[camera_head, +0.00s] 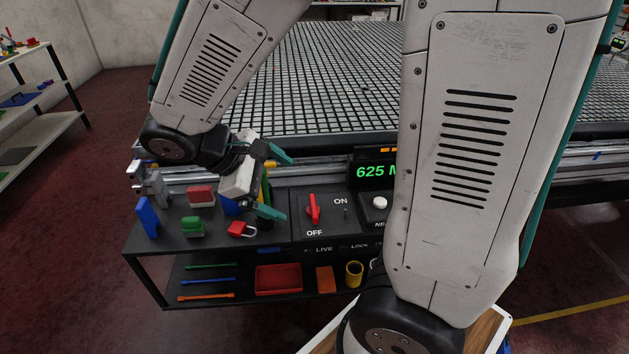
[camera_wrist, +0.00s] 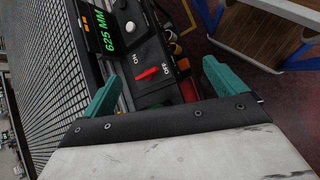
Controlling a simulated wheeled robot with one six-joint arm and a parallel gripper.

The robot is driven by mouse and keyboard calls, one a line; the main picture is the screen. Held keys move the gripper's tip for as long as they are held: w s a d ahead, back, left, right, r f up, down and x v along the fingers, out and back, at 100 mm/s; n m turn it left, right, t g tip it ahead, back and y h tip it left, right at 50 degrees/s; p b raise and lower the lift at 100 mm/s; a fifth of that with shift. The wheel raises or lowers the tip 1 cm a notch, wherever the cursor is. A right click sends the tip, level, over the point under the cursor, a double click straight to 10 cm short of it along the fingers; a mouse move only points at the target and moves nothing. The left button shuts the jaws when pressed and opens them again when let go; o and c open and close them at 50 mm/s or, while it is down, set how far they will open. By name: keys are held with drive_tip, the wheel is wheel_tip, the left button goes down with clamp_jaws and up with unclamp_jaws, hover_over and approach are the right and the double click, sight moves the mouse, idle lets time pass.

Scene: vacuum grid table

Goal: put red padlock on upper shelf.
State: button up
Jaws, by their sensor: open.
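The red padlock (camera_head: 242,229) has a pale shackle and shows near the front edge of the black upper shelf (camera_head: 165,243). It appears to rest on that surface, just left of the switch panel. My gripper (camera_head: 287,190) is open with teal fingers, above and to the right of the padlock, pointing toward the panel. One finger hangs close to the padlock, but I cannot tell the exact gap. In the wrist view the open fingers (camera_wrist: 160,73) frame the panel's red rotary switch (camera_wrist: 148,73), with nothing between them. I cannot make out the padlock there.
Green (camera_head: 192,227), red (camera_head: 200,194) and blue (camera_head: 148,216) items stand on the upper shelf. The lower shelf holds a red tray (camera_head: 278,279), an orange block (camera_head: 325,280), a yellow cylinder (camera_head: 354,273) and thin bars. The grid table (camera_head: 330,80) lies behind.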

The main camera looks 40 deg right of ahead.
drive_tip(key=s+a+r+m+t+y, duration=0.1)
drive_tip(key=s+r+m+t+y, duration=0.3)
drive_tip(key=s+r+m+y, duration=0.3)
drive_tip(key=s+r, duration=0.1)
drive_tip(key=s, duration=0.3)
drive_tip(key=shift+s+a+y, duration=0.15)
drive_tip(key=shift+s+y, duration=0.2)
drive_tip(key=shift+y, duration=0.05)
